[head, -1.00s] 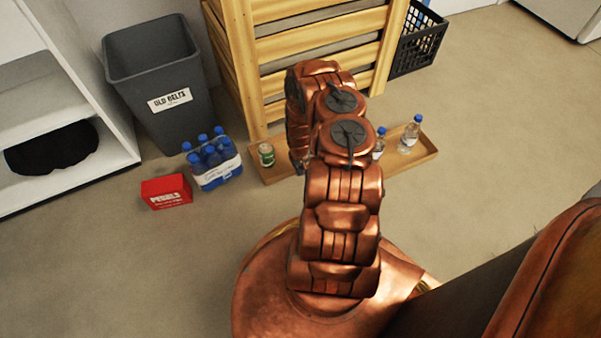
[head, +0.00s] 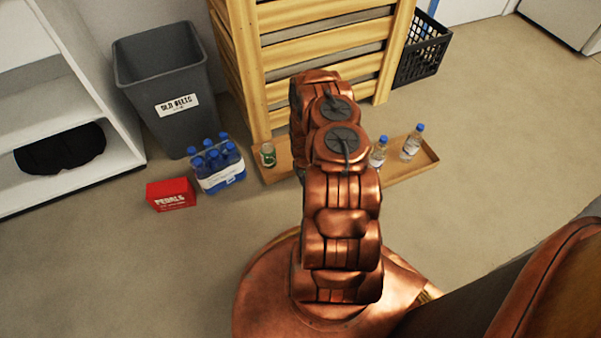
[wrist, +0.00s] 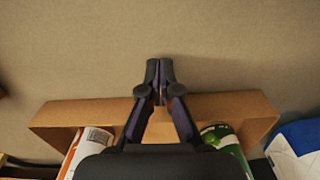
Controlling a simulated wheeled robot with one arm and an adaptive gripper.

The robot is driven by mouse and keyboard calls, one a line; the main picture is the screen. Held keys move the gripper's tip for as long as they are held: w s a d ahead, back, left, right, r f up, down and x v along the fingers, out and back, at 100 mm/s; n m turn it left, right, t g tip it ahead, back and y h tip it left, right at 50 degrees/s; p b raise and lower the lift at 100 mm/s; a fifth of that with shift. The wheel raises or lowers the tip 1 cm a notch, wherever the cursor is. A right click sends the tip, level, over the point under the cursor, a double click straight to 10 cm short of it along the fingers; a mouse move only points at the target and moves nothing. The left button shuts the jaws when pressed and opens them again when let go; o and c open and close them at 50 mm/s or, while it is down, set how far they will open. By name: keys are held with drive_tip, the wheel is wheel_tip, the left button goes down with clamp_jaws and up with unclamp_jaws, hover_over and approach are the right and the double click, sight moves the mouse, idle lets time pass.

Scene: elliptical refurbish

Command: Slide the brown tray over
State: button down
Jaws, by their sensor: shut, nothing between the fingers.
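The brown tray (head: 412,168) is a long, shallow tray on the floor along the front of the wooden slatted crate; my arm hides its middle in the head view. A green-and-white can (head: 268,155) stands at its left end and two blue-capped bottles (head: 378,153) (head: 411,143) stand toward its right. In the wrist view the tray (wrist: 90,113) lies crosswise, with a white-and-orange container (wrist: 88,150) and the green can (wrist: 222,138) in it. My gripper (wrist: 160,72) is shut and empty, its fingertips over or just past the tray's edge. Contact cannot be told.
A blue bottle pack (head: 217,168) stands just left of the tray, with a red box (head: 171,195) beside it. Behind are a grey bin (head: 165,90), the wooden crate (head: 320,50) and a black basket (head: 424,48). The floor right of the tray is open.

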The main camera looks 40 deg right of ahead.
wheel_tip(320, 180, up, 10)
drive_tip(key=p, duration=0.3)
drive_tip(key=shift+w+d, duration=0.15)
drive_tip(key=a+r+n+p, duration=0.1)
drive_tip(key=a+r+p, duration=0.45)
drive_tip(key=r, duration=1.15)
drive_tip(key=a+r+g+p, duration=0.1)
drive_tip(key=a+r+p, duration=0.4)
drive_tip(key=r, duration=1.2)
drive_tip(key=a+r+n+p, duration=0.1)
drive_tip(key=a+r+p, duration=0.4)
drive_tip(key=r, duration=1.2)
drive_tip(key=s+a+r+p, duration=0.3)
drive_tip(key=s+a+r, duration=0.1)
drive_tip(key=r, duration=0.3)
drive_tip(key=s+a+r+n+p, duration=0.1)
drive_tip(key=s+a+r+p, duration=0.25)
drive_tip(key=r, duration=0.45)
drive_tip(key=s+a+r+p, duration=0.3)
drive_tip(key=r+p, duration=0.1)
drive_tip(key=r, duration=0.3)
drive_tip(key=s+a+r+p, duration=0.2)
drive_tip(key=s+r+p, duration=0.1)
drive_tip(key=s+r, duration=0.3)
drive_tip(key=s+a+r+n+p, duration=0.1)
drive_tip(key=s+a+r+p, duration=0.2)
drive_tip(key=s+r, duration=0.3)
drive_tip(key=shift+s+a+n+g+p, duration=0.35)
drive_tip(key=shift+s+g+p, duration=0.1)
drive_tip(key=shift+s, duration=0.8)
